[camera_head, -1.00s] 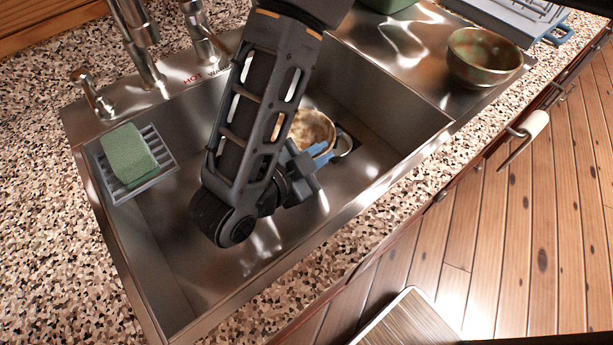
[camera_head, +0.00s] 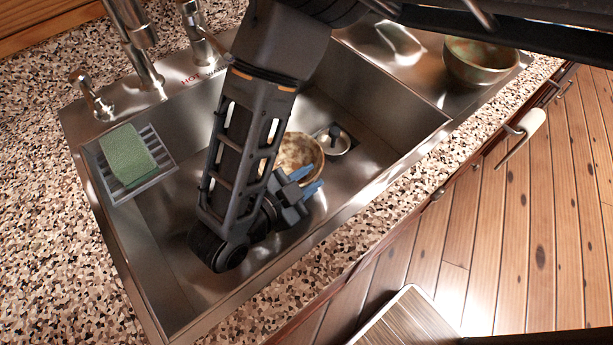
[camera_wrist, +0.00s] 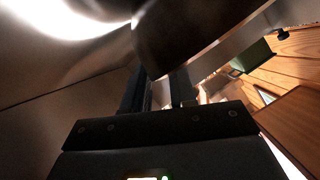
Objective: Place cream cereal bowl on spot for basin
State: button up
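The cream cereal bowl (camera_head: 304,150), mottled cream and brown, is in the steel sink basin (camera_head: 380,105), partly hidden behind my arm. My gripper (camera_head: 314,184), with blue fingertips, is at the bowl's near side. The fingers have a small gap, and the bowl moves along with them, so they appear shut on its edge; the contact itself is not clear. In the wrist view the bowl (camera_wrist: 190,25) is a dark curved shape just beyond the fingers (camera_wrist: 160,88). Whether it touches the basin floor is unclear. No separately marked spot stands out.
A round metal drain piece (camera_head: 335,140) lies right of the bowl. A green sponge (camera_head: 126,155) sits on a grey rack (camera_head: 160,165) at the basin's left. The faucet (camera_head: 140,45) stands behind. A green-brown bowl (camera_head: 480,62) is on the steel drainboard at upper right.

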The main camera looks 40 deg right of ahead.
jog(key=shift+o, duration=0.9)
jog(key=v, duration=0.7)
jog(key=shift+a+r+b, duration=0.1)
jog(key=shift+a+b, duration=0.15)
jog(key=shift+b, duration=0.15)
